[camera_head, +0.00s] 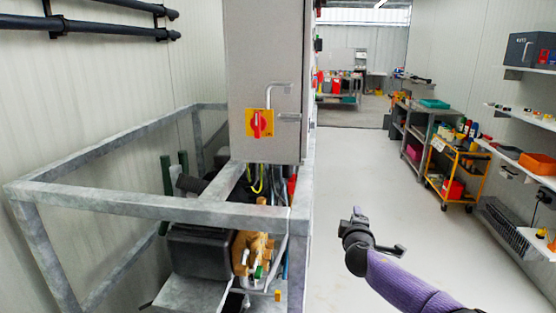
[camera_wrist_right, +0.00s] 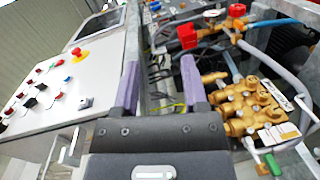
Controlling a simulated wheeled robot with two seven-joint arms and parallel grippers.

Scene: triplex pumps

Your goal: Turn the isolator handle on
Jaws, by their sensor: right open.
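The isolator handle (camera_head: 259,122) is a red rotary handle on a yellow square plate, low on the front face of the grey cabinet (camera_head: 265,60). It stands roughly upright in the head view. I cannot make it out in the right wrist view. My right gripper (camera_head: 378,232) is to the right of the cabinet and lower than the handle, well apart from it, over the aisle. In the right wrist view its two fingers (camera_wrist_right: 160,75) are spread with nothing between them. My left gripper is not in view.
A grey metal frame (camera_head: 110,202) surrounds the pump below the cabinet. A bent metal door handle (camera_head: 289,88) sticks out beside the isolator. In the wrist view, a control panel (camera_wrist_right: 55,90) with buttons and brass pump fittings (camera_wrist_right: 245,105) flank the gripper. The aisle floor (camera_head: 345,160) is clear.

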